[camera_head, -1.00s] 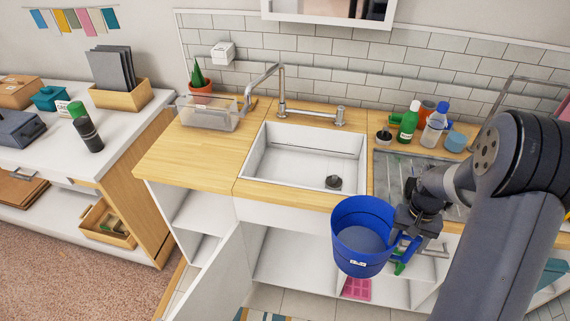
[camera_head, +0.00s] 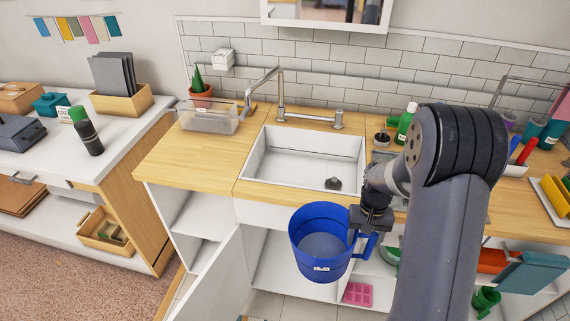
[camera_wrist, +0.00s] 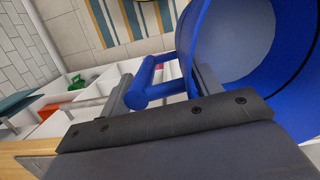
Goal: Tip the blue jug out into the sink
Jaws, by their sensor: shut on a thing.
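The blue jug (camera_head: 318,262) is upright in front of the counter's front edge, below and in front of the sink. Its open top shows a grey-blue inside; I cannot tell what it contains. My gripper (camera_head: 372,226) is at its right side, shut on the handle. In the wrist view the jug (camera_wrist: 230,40) fills the upper right, and its handle (camera_wrist: 150,90) lies between the fingers of my gripper (camera_wrist: 160,88). The white sink (camera_head: 262,178) is set in the wooden counter, empty but for a dark drain piece (camera_head: 333,183).
A tap (camera_head: 281,95) stands behind the sink. A clear plastic box (camera_head: 208,120) and a potted cactus (camera_head: 198,88) are at its left. A green bottle (camera_head: 406,122) stands at the right. An open cupboard door (camera_head: 210,285) hangs below the counter.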

